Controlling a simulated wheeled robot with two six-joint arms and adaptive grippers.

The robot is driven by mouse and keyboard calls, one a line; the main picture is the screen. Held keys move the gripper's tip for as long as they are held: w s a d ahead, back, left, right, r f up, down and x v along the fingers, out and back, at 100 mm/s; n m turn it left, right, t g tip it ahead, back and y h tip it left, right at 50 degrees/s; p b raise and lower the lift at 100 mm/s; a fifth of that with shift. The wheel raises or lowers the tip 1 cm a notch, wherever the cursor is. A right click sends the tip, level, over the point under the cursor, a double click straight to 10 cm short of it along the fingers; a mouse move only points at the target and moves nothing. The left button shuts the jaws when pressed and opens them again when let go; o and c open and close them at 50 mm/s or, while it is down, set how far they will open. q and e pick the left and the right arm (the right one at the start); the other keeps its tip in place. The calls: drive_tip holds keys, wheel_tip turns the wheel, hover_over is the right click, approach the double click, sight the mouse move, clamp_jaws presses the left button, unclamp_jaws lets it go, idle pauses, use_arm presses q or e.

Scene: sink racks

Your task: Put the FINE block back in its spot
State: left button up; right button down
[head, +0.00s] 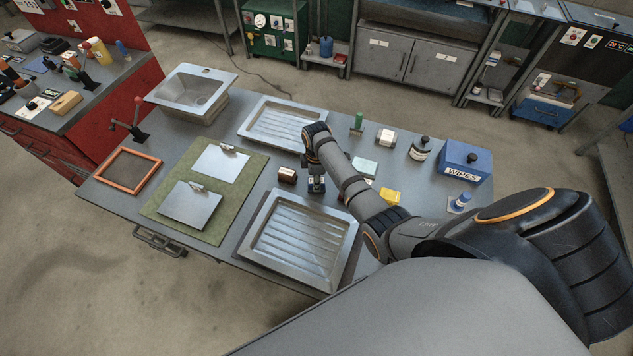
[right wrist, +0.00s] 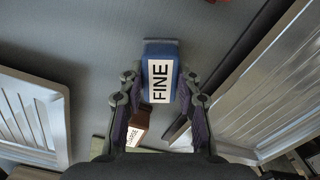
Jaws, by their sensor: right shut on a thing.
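My right gripper (head: 317,186) is over the table between the two ribbed steel racks. In the right wrist view its fingers (right wrist: 158,100) are shut on a blue block with a white FINE label (right wrist: 160,78). In the head view the block is mostly hidden by the gripper, and I cannot tell whether it touches the table. A brown block (head: 287,175) with a white label stands just left of the gripper; it also shows in the right wrist view (right wrist: 138,128), partly behind a finger. My left gripper is not in view.
The near rack (head: 300,238) and far rack (head: 275,125) flank the gripper. A green mat (head: 168,207) with two metal plates lies left. A yellow block (head: 389,196), pale green block (head: 364,166), dark bottle (head: 420,149) and blue WIPES box (head: 464,161) are right.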

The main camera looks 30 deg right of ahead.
drive_tip(key=shift+s+r, duration=0.1)
drive_tip(key=shift+s, duration=0.15)
drive_tip(key=c, duration=0.9)
unclamp_jaws()
drive_tip(key=shift+d+f, duration=0.1)
drive_tip(key=shift+f, duration=0.1)
drive_tip(key=shift+c, duration=0.2)
drive_tip(key=shift+r, duration=0.35)
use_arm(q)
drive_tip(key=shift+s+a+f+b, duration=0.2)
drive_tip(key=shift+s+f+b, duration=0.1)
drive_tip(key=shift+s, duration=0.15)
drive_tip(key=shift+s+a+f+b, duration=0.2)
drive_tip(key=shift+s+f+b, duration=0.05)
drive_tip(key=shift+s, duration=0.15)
use_arm(e)
wheel_tip(320, 180, up, 12)
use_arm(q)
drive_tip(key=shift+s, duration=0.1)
use_arm(e)
drive_tip(key=shift+f, duration=0.15)
